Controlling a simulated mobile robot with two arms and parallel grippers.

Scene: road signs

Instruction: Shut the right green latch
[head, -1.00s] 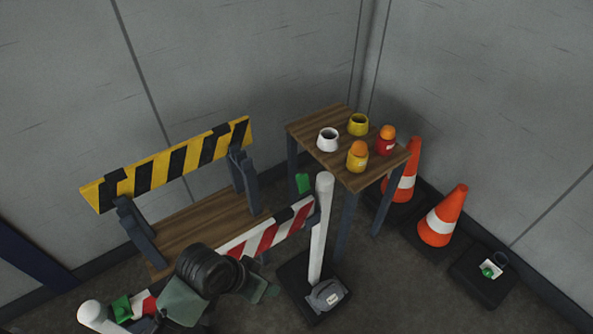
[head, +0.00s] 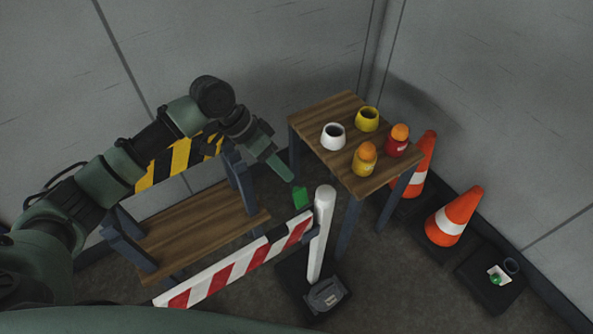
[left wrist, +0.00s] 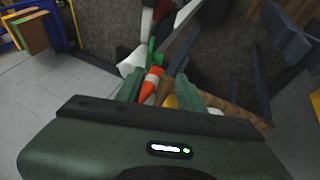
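The right green latch (head: 300,197) stands up at the right end of the red-and-white barrier board (head: 240,262), beside the white post (head: 321,235). I cannot tell for sure whether it is open. My left gripper (head: 280,168) is just above and left of the latch in the head view, apart from it. In the left wrist view my left gripper (left wrist: 158,88) has its fingers apart, with nothing held. A green piece, seemingly the latch (left wrist: 153,48), shows beyond the fingers beside the white post (left wrist: 130,63). My right gripper is not in view.
A wooden table (head: 330,105) with white, yellow and red pots stands close right of the gripper. A yellow-and-black board (head: 180,160) and wooden bench (head: 200,225) are behind the barrier. Orange cones (head: 455,216) stand at the right.

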